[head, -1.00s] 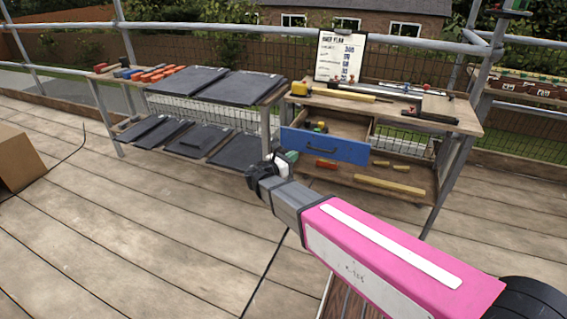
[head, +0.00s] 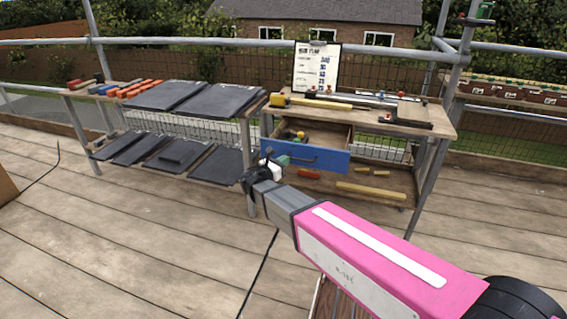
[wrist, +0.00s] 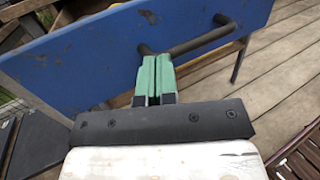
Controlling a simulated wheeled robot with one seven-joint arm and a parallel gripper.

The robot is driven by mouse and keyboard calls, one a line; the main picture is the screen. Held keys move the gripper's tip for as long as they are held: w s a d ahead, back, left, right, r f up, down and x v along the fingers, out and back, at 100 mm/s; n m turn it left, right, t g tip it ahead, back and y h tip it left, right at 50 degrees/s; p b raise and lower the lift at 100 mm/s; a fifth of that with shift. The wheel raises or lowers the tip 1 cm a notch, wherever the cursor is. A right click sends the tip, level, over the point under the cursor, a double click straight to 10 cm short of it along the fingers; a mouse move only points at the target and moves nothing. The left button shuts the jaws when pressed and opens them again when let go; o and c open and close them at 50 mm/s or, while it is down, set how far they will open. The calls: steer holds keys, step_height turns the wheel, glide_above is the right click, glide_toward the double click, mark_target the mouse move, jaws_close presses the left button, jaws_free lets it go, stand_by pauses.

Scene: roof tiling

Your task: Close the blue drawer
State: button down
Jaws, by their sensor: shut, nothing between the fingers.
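The blue drawer (head: 325,158) stands pulled out from under the top of the right workbench, with several small items visible inside it. Its blue front also fills much of the wrist view (wrist: 95,72), with a dark bar handle (wrist: 205,40) on it. My gripper (head: 282,160) is at the left part of the drawer front in the head view. In the wrist view its green fingers (wrist: 156,80) are shut together with nothing between them, pointing at the front close to one end of the handle. I cannot tell whether the fingertips touch it.
The workbench (head: 425,108) carries a clipboard sheet (head: 316,68), a yellow-handled tool and other tools. Its lower shelf holds a yellow bar (head: 370,191). A rack with dark tiles (head: 225,101) stands to the left.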

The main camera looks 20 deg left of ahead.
glide_toward(311, 139)
steer(key=w+r, duration=0.1)
steer(key=w, duration=0.1)
steer(key=w+r, duration=0.1)
steer(key=w, duration=0.1)
steer(key=w+r, duration=0.2)
steer(key=shift+w+a, duration=0.2)
steer(key=shift+w, duration=0.25)
